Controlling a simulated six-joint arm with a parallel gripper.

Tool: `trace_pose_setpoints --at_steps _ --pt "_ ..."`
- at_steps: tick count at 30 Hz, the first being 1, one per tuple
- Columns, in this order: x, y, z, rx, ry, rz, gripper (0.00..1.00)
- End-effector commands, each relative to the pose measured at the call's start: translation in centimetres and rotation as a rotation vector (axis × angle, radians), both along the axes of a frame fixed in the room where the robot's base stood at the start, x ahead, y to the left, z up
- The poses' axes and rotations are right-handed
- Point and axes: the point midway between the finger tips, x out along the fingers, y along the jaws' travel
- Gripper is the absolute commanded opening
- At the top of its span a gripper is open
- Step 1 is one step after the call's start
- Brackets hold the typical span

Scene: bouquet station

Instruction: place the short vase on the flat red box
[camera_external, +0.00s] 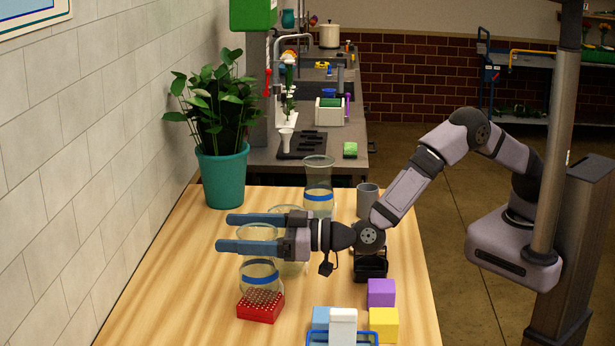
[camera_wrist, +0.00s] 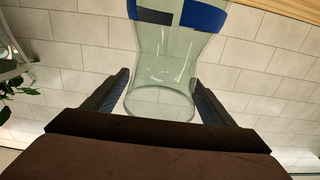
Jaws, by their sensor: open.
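A clear glass vase (camera_external: 260,277) with a blue and dark band stands upright, its base on the flat red box (camera_external: 258,312), which has a perforated top. My gripper (camera_external: 222,232) is open, its two blue fingers level with the upper part of this vase, partly hiding it. In the wrist view the vase (camera_wrist: 163,65) lies between the spread fingertips (camera_wrist: 160,82), with its rim toward me. I see a gap by the left finger; the right finger is close to the glass, and I cannot tell if they touch. The red box is not visible in the wrist view.
A taller glass vase (camera_external: 318,172) with a blue band stands behind, and another glass vessel (camera_external: 290,210) is partly hidden by my gripper. A grey cup (camera_external: 367,200), purple block (camera_external: 381,292), yellow block (camera_external: 384,323) and blue-rimmed tray (camera_external: 368,338) are to the right. The table's left front is clear.

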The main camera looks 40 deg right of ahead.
Motion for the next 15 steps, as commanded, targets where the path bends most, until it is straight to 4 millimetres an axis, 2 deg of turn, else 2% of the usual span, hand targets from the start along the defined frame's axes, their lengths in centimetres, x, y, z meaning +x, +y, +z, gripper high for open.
trace_pose_setpoints --at_steps 8,15 --pt "-0.8 -0.7 0.2 0.000 0.000 0.001 0.78" --pt "-3.1 -3.0 0.0 0.000 0.000 0.003 0.78"
